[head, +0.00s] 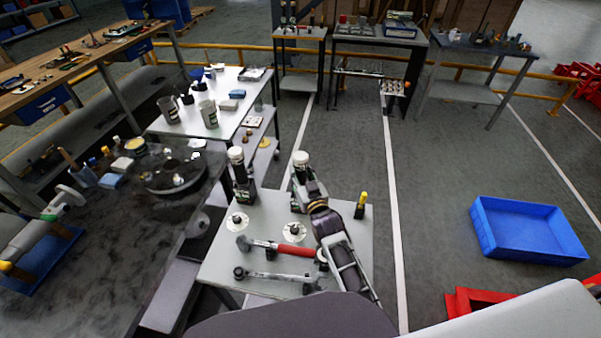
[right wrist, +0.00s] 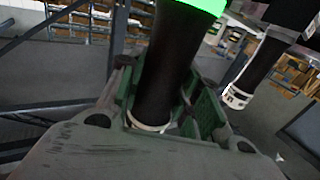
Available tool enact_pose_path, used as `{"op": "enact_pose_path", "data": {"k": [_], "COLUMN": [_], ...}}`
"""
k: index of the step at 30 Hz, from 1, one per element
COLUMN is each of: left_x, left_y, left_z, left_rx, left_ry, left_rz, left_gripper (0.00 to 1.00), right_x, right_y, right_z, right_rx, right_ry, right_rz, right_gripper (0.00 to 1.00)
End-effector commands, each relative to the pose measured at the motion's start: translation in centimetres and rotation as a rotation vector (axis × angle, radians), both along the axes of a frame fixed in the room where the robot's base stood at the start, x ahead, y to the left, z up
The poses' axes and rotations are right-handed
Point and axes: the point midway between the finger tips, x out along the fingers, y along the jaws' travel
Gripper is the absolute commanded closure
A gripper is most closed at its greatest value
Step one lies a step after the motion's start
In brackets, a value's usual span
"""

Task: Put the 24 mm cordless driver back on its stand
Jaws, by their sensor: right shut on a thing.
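My right gripper (head: 308,190) is shut on a dark cordless driver with a pale top (head: 301,165), above the far part of the small pale table. In the right wrist view the driver's dark cylindrical body (right wrist: 168,60) stands between the green-grey fingers (right wrist: 155,110), with a pale ring low on it and bright green at its top. Two pale round discs with dark centres, a left one (head: 237,221) and a right one (head: 293,231), lie nearer on the table; I cannot tell which is the stand. No size marking is readable. My left gripper is not visible.
A second similar driver (head: 240,172) stands upright to the left, close to the held one. A red-handled hammer (head: 280,248), a ratchet wrench (head: 275,275) and a yellow-topped tool (head: 361,205) are on the table (head: 217,262). A blue crate (head: 527,248) is on the floor at right.

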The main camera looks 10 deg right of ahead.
Motion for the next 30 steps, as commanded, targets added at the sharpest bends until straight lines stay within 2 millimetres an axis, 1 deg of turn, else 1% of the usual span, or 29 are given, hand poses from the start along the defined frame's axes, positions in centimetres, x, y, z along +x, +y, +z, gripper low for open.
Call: {"op": "enact_pose_path", "data": {"k": [29, 30], "left_x": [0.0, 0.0], "left_y": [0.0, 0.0], "left_z": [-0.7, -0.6], "left_rx": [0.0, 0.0], "left_ry": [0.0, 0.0], "left_rz": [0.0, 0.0], "left_gripper": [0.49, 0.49], "right_x": [0.0, 0.0], "right_y": [0.0, 0.0], "right_z": [-0.9, -0.8], "right_rx": [0.001, 0.001], "right_ry": [-0.006, -0.006], "right_rz": [0.0, 0.0], "right_gripper": [1.0, 0.62]}}
